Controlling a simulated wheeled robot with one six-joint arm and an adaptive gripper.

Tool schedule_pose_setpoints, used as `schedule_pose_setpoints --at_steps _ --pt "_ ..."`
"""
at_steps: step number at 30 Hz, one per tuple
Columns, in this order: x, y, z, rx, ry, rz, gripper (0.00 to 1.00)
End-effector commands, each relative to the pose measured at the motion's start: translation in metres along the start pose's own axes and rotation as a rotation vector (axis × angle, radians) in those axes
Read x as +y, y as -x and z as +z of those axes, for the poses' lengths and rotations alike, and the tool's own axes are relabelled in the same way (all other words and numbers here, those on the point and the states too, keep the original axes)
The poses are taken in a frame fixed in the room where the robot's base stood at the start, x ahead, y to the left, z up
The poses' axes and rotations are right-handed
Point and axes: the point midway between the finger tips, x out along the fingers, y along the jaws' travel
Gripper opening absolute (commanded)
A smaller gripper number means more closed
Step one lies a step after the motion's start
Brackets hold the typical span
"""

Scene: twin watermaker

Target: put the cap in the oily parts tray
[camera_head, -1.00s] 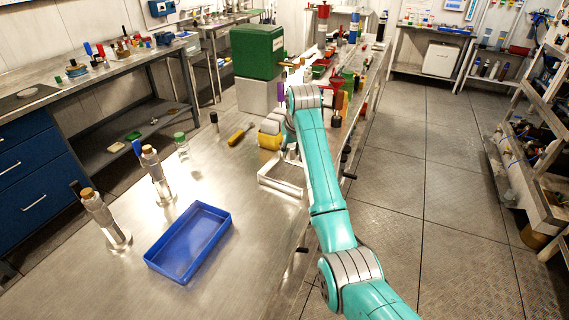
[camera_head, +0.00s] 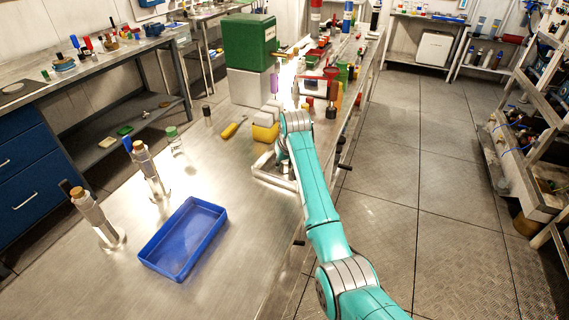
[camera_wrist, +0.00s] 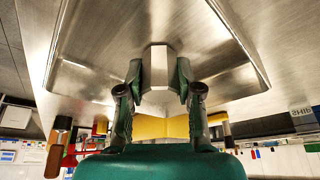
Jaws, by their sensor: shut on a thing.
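My gripper (camera_wrist: 158,82) is shut on a small pale grey, faceted piece, which I take to be the cap (camera_wrist: 158,62), in the wrist view. Its two green-padded fingers press on either side of it. A shallow metal tray (camera_wrist: 97,81) lies on the bench around and beyond the fingertips. Whether the cap touches it I cannot tell. In the head view my arm's end is over this metal tray (camera_head: 272,180), and the cap is hidden. An empty blue tray (camera_head: 152,263) lies on the bench at the lower left. I see no label on either tray.
Two metal cylinders with cork-coloured tops (camera_head: 97,214) (camera_head: 148,170) stand left of the blue tray. The bench between the two trays is clear.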

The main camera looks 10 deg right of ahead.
Motion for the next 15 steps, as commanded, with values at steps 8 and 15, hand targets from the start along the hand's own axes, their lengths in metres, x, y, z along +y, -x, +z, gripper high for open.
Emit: schedule_pose_setpoints --at_steps 8,15 --pt "0.0000 -0.0006 -0.0001 0.001 0.000 0.000 0.00" --pt "0.0000 -0.0015 0.0003 0.001 0.000 0.000 0.60"
